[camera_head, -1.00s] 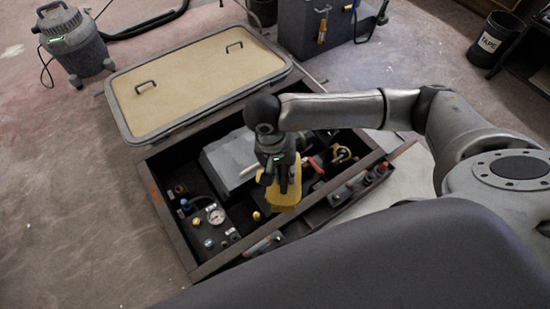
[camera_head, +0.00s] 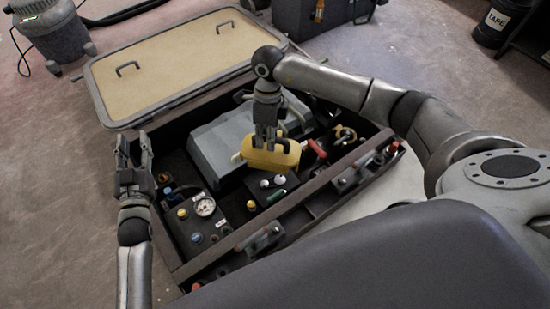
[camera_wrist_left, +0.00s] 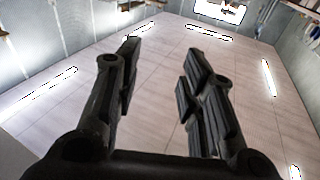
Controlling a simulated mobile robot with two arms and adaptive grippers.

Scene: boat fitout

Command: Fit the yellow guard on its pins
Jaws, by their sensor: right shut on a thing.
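The yellow guard (camera_head: 270,159) is held by my right gripper (camera_head: 268,143) above the open dark box (camera_head: 178,252). The guard is a chunky yellow piece, close to the grey sloped housing (camera_head: 218,150) in this view. Below the guard, two small white round tops (camera_head: 280,180) show inside the box; I cannot tell whether they are its pins. My left gripper (camera_head: 132,150) points upward at the box's left edge, open and empty. In the left wrist view its two fingers (camera_wrist_left: 157,85) stand apart with only ceiling beyond them.
A gauge (camera_head: 204,207) with coloured knobs sits in the box's left front. A red handle (camera_head: 317,148) lies right of the guard. The box's front rail carries several latches. The tan lid panel (camera_head: 180,60) lies behind. Open floor is to the left.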

